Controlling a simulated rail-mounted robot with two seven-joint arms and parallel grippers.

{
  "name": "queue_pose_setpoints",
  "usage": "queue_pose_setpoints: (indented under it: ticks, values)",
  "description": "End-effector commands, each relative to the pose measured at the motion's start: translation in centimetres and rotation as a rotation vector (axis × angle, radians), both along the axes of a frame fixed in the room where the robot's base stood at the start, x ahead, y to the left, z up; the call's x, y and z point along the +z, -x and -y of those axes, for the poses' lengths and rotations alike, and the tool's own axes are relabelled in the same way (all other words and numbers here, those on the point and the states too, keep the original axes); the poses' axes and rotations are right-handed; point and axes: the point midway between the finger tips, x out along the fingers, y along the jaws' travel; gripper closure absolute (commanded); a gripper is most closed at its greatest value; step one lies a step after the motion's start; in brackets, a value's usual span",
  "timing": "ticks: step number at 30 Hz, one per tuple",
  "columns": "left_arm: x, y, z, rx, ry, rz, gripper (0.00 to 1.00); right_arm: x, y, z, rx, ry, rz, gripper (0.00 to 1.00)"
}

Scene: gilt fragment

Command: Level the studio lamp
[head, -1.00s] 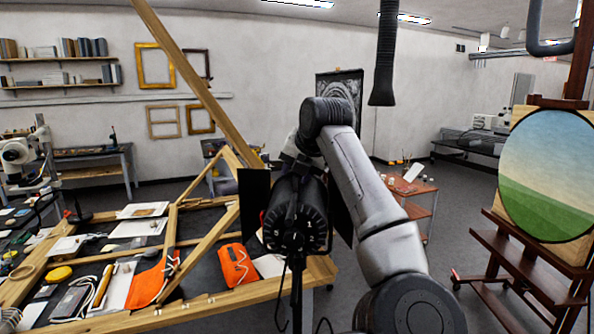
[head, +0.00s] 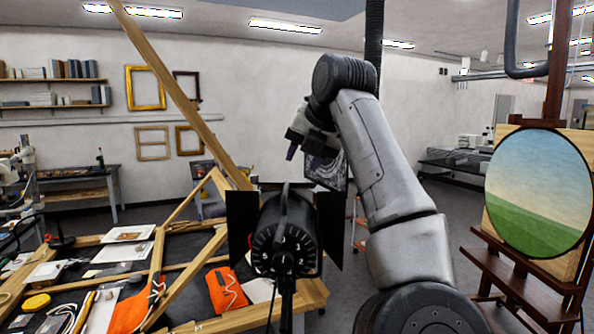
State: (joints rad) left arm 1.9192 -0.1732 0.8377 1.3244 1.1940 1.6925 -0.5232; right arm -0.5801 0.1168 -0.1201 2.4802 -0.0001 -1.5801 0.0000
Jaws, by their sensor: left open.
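The studio lamp (head: 284,240) is black, with its round dialled back toward me and dark flaps at its left and right sides. It sits on a thin stand that runs out of the bottom of the head view. I cannot tell its exact tilt from behind. My left gripper (head: 303,155) is open and empty, above the lamp's top and apart from it in the picture. Its fingers point down, and part of it is hidden by my arm. My right gripper is not in view.
A worktable (head: 245,318) with a wooden frame and an orange cloth (head: 227,290) lies left of the lamp. A long wooden beam (head: 180,90) slants up behind it. An easel with an oval landscape painting (head: 540,195) stands at the right. Floor shows between arm and easel.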

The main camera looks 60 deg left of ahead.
Motion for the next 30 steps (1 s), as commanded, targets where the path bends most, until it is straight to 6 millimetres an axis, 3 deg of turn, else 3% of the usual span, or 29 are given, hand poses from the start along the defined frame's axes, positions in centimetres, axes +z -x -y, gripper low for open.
queue_pose_setpoints:
  ticks: [7,30]
  values:
    - [1.14,-0.01,0.97,0.0,0.0,0.0,0.6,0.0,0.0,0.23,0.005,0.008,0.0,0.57]
    - [1.18,-0.02,1.03,0.0,0.0,0.0,0.6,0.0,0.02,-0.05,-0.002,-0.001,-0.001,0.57]
